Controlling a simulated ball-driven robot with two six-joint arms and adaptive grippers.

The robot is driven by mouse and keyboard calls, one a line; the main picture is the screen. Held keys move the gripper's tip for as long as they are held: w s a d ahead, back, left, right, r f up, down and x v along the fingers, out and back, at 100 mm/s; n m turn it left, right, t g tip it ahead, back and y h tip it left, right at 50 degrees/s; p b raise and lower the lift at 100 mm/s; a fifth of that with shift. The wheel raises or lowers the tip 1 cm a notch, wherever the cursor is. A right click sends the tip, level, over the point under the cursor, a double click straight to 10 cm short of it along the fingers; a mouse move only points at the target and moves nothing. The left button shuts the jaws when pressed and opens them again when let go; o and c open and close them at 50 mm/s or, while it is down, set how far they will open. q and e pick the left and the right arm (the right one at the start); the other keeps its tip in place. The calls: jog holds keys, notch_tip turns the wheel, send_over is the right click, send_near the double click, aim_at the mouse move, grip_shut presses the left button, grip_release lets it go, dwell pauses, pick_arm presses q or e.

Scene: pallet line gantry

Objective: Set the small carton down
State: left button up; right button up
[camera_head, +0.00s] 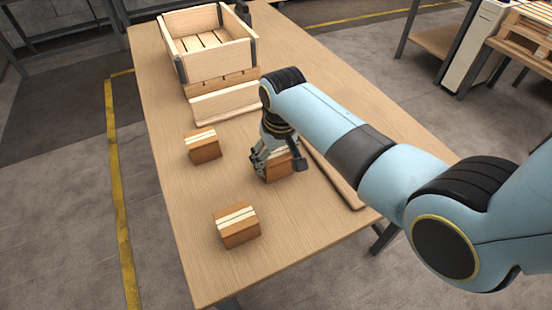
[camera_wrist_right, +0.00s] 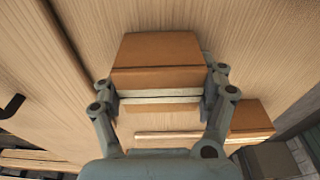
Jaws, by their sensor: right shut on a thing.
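My right gripper (camera_head: 262,160) is shut on a small brown carton (camera_head: 280,167) with a pale stripe band. The carton is at the middle of the wooden table (camera_head: 180,245); from these views I cannot tell whether it touches the top. In the right wrist view the held carton (camera_wrist_right: 158,55) sits between the two fingers of the gripper (camera_wrist_right: 160,100). Two similar cartons stand on the table to the left, one farther back (camera_head: 203,147) and one nearer (camera_head: 237,229). My left gripper is not in view.
An open wooden crate (camera_head: 215,62) stands at the table's far end. Pallets (camera_head: 527,30) are stacked at the upper right.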

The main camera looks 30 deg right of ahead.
aim_at(279, 159)
jog(key=shift+f, duration=0.15)
jog(key=o, duration=1.2)
jog(key=shift+c, duration=0.2)
jog(key=o, duration=0.3)
jog(key=shift+o, duration=0.2)
jog(key=shift+r, duration=0.45)
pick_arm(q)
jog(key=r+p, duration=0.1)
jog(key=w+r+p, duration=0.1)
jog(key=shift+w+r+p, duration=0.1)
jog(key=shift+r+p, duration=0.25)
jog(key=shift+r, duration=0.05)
pick_arm(e)
notch_tip(279, 159, up, 11)
jog(key=s, duration=0.1)
jog(key=shift+s+r, duration=0.15)
jog(key=shift+s, duration=0.25)
